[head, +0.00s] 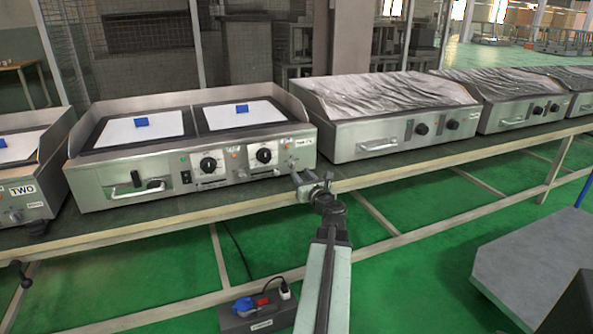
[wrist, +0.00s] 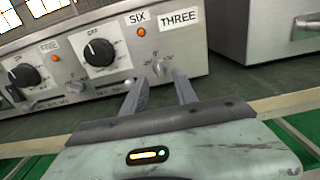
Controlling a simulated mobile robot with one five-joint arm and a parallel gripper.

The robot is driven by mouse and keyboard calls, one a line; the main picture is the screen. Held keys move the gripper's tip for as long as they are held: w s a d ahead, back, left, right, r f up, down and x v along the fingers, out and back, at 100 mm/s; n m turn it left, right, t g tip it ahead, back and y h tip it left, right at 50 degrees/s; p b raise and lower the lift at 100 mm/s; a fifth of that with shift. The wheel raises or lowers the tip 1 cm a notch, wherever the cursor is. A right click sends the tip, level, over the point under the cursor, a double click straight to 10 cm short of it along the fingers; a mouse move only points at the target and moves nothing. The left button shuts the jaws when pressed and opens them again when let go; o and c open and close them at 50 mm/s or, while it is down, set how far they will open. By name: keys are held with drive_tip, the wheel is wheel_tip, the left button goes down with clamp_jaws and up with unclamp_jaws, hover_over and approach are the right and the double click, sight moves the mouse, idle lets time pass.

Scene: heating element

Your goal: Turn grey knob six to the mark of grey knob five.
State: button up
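In the head view my gripper (head: 297,181) is at the griddle's right front corner.
The griddle labelled THREE (head: 132,188) has two blue blocks on its white plates. A small silver knob (wrist: 158,68) shows between my fingertips. A covered griddle (head: 350,143) stands to the right. The bench edge (head: 120,229) runs below my gripper; green floor lies in front.

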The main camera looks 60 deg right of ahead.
sight(294, 166)
drive_tip(key=x, duration=0.6)
drive_tip(key=shift+c, duration=0.3)
clamp_jaws()
drive_tip(key=shift+s+d, duration=0.1)
drive_tip(key=shift+d, duration=0.05)
